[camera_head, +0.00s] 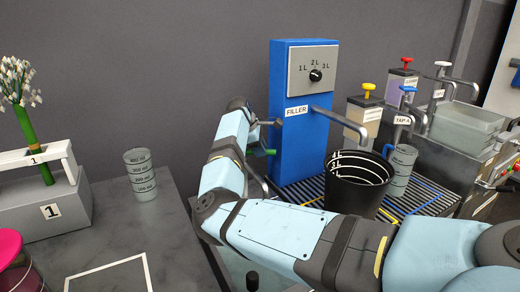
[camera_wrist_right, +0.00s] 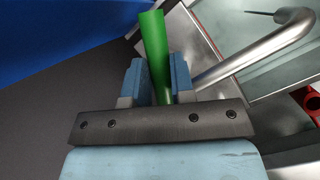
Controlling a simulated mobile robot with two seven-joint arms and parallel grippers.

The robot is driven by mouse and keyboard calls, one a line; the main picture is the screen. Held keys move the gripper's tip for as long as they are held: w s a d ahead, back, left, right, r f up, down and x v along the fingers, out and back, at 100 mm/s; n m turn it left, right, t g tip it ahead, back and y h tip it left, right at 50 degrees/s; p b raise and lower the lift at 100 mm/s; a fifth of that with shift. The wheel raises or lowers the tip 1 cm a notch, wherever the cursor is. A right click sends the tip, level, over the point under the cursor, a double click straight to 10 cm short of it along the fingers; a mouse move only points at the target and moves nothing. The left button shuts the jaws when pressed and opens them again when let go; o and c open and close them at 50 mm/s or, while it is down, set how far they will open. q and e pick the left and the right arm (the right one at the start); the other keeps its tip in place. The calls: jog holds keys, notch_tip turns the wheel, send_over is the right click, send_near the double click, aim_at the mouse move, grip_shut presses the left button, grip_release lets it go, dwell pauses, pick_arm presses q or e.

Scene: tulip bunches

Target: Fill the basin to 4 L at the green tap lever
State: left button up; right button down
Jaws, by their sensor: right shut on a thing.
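The green tap lever (camera_wrist_right: 152,38) stands between the two blue fingers of my right gripper (camera_wrist_right: 158,78), which is shut on it. In the head view, a bit of green lever (camera_head: 268,152) shows beside the blue filler, at the end of my right arm. A bare metal spout (camera_wrist_right: 260,50) runs to the right of the lever in the wrist view. The basin cannot be made out clearly; my right arm covers much of the area below the lever, so its water level is hidden. My left gripper is out of view.
The blue filler (camera_head: 293,150) has a dial (camera_head: 316,75) and a spout over a black bucket (camera_head: 342,200).

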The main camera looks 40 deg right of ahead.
jog(key=c, duration=1)
grip_release()
jog(key=shift+o, duration=0.2)
jog(key=shift+r, duration=0.1)
pick_arm(q)
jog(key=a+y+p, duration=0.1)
jog(key=p, duration=0.2)
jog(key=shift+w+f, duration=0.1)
pick_arm(e)
jog(key=v, duration=1.3)
jog(key=shift+a+r, duration=0.25)
